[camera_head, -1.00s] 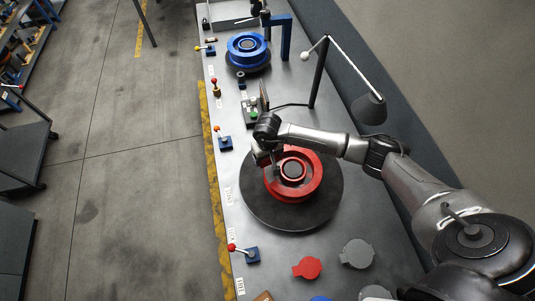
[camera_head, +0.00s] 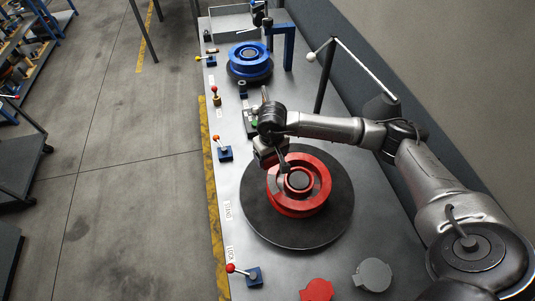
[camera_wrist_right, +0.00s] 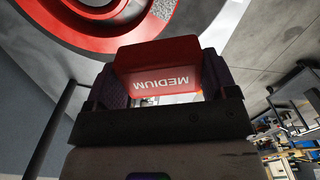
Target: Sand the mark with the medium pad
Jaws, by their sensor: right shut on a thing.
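The medium pad (camera_wrist_right: 160,82) is a red block whose face reads MEDIUM, seen upside down in the right wrist view. My right gripper (camera_head: 268,158) is shut on it, with a dark finger on each side of the block. In the head view the gripper is at the upper left edge of the red wheel rim (camera_head: 316,190). The rim lies on a round black turntable (camera_head: 300,234), and part of it shows in the right wrist view (camera_wrist_right: 95,38). I cannot tell whether pad and rim touch. I cannot make out the mark clearly. My left gripper is not in view.
A blue wheel (camera_head: 250,60) stands at the far end of the bench. Lever switches (camera_head: 253,275) line the bench's left edge. A lamp (camera_head: 382,108) stands at the right. Red (camera_head: 316,290) and grey (camera_head: 373,275) flat pieces lie at the near end.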

